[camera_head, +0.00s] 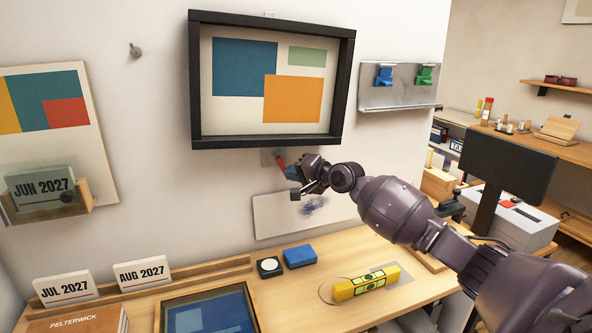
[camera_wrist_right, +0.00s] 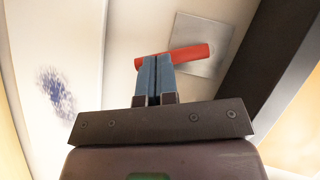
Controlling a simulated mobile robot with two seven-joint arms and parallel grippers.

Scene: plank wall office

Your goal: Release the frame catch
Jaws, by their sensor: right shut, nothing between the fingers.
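The black picture frame (camera_head: 265,141) hangs on the wall with a print of blue, green and orange blocks. Below its bottom rail is a grey metal plate (camera_head: 267,157) with a red lever (camera_head: 280,163), the catch. In the right wrist view the red lever (camera_wrist_right: 192,54) lies across the plate (camera_wrist_right: 207,40), slightly tilted. My right gripper (camera_head: 287,170) is at the lever, its blue fingers (camera_wrist_right: 156,72) shut with nothing between them. The fingertips overlap the lever's left part in the wrist view; I cannot tell whether they touch. My left gripper is out of view.
A smudged white board (camera_head: 275,222) is on the wall below the gripper. The desk holds a yellow level (camera_head: 366,283), a blue box (camera_head: 299,256) and calendar cards (camera_head: 143,273). A metal rack (camera_head: 375,97) with two clips hangs to the frame's right.

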